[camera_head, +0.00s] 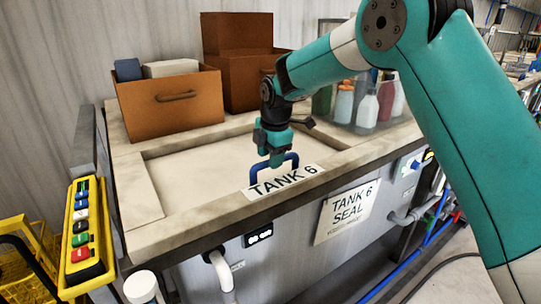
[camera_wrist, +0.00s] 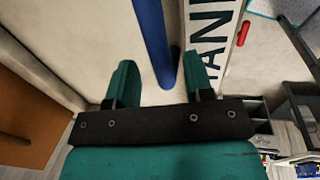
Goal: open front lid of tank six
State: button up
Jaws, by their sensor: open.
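The tank six lid (camera_head: 205,170) is a pale flat panel lying shut in its stone-coloured surround. A white "TANK 6" label (camera_head: 283,180) runs along its front edge. A blue handle (camera_head: 293,160) stands up near that label. My gripper (camera_head: 275,160) points down right at the handle, hiding part of it. In the wrist view, my gripper (camera_wrist: 158,65) is open, and the blue bar of the handle (camera_wrist: 152,35) runs between its two fingers, closer to the right one. I cannot tell whether either finger touches the bar.
Brown boxes (camera_head: 172,105) stand behind the lid at the left and middle. Several bottles (camera_head: 367,108) stand in a clear bin at the back right. A yellow button panel (camera_head: 82,235) is at the left. A "TANK 6 SEAL" sign (camera_head: 346,212) hangs on the front.

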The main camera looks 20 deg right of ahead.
jog(key=shift+w+f, duration=0.1)
jog(key=shift+f, duration=0.55)
